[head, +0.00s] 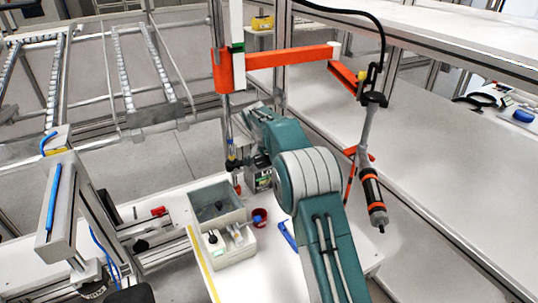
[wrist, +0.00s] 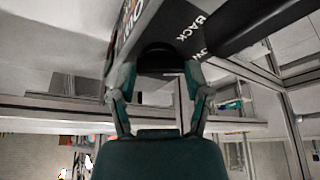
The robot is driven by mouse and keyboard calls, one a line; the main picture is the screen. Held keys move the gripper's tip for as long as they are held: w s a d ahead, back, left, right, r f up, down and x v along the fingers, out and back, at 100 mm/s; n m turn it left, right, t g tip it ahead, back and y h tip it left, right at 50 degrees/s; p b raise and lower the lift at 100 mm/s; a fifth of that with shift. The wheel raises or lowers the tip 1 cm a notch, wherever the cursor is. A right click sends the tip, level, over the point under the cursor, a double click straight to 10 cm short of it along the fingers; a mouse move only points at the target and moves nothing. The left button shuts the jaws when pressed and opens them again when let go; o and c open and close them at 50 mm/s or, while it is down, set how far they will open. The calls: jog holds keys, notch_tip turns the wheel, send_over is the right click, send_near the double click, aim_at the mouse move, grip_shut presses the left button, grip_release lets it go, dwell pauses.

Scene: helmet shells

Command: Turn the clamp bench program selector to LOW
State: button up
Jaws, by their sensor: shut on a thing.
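In the wrist view, my gripper (wrist: 158,75) has its two teal fingers on either side of a dark round knob (wrist: 165,59), which looks like the selector. The fingers are closed against it. The knob sits on a dark panel (wrist: 215,18) with white lettering; "BACK" is readable, and other letters are cut off or partly hidden. I cannot read which position the knob points to. In the head view, my teal arm reaches toward the post behind the bench and hides the gripper and knob.
An orange swing arm (head: 290,57) carries a hanging screwdriver tool (head: 372,195) right of my arm. A grey bin (head: 215,203), a small red cup (head: 260,217) and a blue item (head: 288,236) are on the white bench. Metal frames stand at left and right.

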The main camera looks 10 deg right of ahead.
jog(key=shift+a+f+m+g+h, duration=0.15)
jog(key=shift+m+g+h, duration=0.2)
jog(key=shift+m, duration=1.05)
jog(key=o, duration=1.2)
jog(key=shift+w, duration=0.15)
jog(key=shift+c, duration=0.2)
